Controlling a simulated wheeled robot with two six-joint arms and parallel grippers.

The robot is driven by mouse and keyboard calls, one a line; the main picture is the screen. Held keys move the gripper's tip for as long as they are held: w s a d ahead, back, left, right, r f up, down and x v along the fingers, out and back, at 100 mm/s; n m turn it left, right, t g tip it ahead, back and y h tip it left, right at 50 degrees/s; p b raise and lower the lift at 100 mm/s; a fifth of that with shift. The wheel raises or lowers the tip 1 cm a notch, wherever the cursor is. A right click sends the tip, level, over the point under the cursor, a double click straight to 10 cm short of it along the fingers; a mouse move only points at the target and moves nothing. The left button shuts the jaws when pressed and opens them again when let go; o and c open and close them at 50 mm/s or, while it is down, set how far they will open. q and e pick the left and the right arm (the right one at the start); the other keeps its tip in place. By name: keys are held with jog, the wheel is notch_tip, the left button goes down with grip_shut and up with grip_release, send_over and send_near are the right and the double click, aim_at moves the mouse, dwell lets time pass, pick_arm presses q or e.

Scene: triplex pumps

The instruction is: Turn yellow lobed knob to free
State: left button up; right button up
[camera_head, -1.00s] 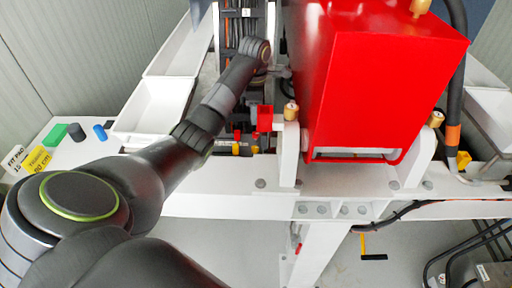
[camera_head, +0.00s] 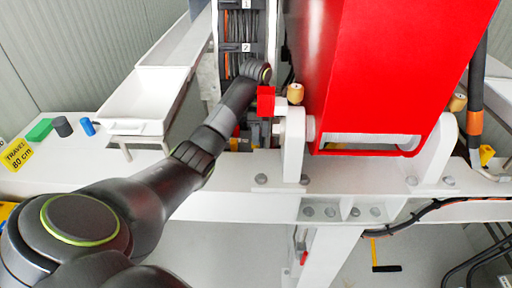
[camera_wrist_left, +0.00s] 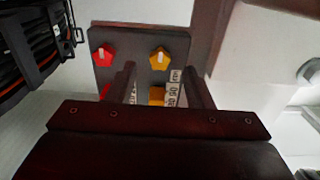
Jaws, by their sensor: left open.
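In the left wrist view, a dark panel (camera_wrist_left: 122,38) carries yellow and red lobed knobs. An upper yellow knob (camera_wrist_left: 160,58) with a pale bar across it sits near the fingertip ends. A lower yellow knob (camera_wrist_left: 156,95) shows between the fingers, partly hidden. A red knob (camera_wrist_left: 103,54) is left of the upper yellow one, and a second red knob (camera_wrist_left: 104,90) is half hidden by the left finger. My left gripper (camera_wrist_left: 160,68) is open, its fingers pointing at the panel; contact cannot be told. In the head view my left arm hides the gripper. My right gripper is not in view.
A big red housing (camera_head: 395,70) stands right of my left arm on a white frame (camera_head: 260,200). A white tray (camera_head: 145,103) is left of the arm. Bundled dark cables (camera_wrist_left: 25,45) run at upper left in the wrist view; a pale bolted part (camera_wrist_left: 270,50) is at right.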

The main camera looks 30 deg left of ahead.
aim_at(256, 147)
pick_arm(q)
jog(key=shift+f+b, duration=0.35)
jog(key=shift+f, duration=1.6)
jog(key=shift+c, duration=0.4)
jog(key=c, duration=0.9)
